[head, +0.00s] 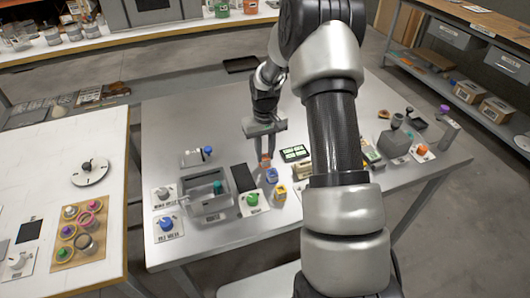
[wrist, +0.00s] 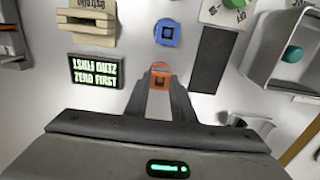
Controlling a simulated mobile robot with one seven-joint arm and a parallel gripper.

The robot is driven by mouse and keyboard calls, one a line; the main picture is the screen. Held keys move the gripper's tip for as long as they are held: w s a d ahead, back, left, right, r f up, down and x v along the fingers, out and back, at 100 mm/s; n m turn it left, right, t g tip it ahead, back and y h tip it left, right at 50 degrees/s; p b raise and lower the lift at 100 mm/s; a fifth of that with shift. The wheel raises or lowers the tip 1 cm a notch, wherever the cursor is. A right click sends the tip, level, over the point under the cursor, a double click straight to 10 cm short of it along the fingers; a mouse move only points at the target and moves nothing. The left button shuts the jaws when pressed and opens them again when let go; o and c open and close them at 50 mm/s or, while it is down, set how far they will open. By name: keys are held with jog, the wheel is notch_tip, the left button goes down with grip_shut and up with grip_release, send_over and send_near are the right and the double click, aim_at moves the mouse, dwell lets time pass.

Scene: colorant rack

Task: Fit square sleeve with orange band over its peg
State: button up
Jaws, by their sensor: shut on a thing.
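My gripper (head: 265,155) reaches down over the middle of the grey table. It is shut on the square sleeve with the orange band (wrist: 160,78), which sits between the fingertips (wrist: 160,86) in the wrist view. The orange also shows small below the fingers in the head view. A blue-banded square piece (wrist: 167,31) stands just beyond it, apart from the sleeve; it also shows in the head view (head: 271,175). A yellow-banded piece (head: 280,192) stands nearer in the head view. I cannot make out the orange sleeve's peg, nor whether the sleeve touches anything below.
A dark flat pad (wrist: 209,60) and a grey bin (head: 208,206) lie on one side of the sleeve. A display with green text (wrist: 95,70) and a beige block (wrist: 88,27) lie on the other. A green knob (head: 252,198) stands near the pad.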

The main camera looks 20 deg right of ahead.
jog(key=o, duration=1.1)
jog(key=shift+c, duration=0.2)
jog(key=shift+r, duration=0.15)
jog(key=s+a+r+t+p, duration=0.1)
jog(key=s+r+p, duration=0.15)
jog(key=r, duration=1.15)
jog(key=s+a+r+p, duration=0.1)
jog(key=s+a+r, duration=0.15)
jog(key=r, duration=1.15)
jog(key=s+a+r+t+p, duration=0.2)
jog(key=s+r, duration=0.3)
jog(key=s, duration=0.6)
jog(key=s+a+r+t+p, duration=0.2)
jog(key=s+r, duration=0.4)
jog(key=s, duration=0.6)
jog(key=shift+a+r+t+p, duration=0.3)
jog(key=shift+a+p, duration=0.35)
jog(key=shift+p, duration=0.35)
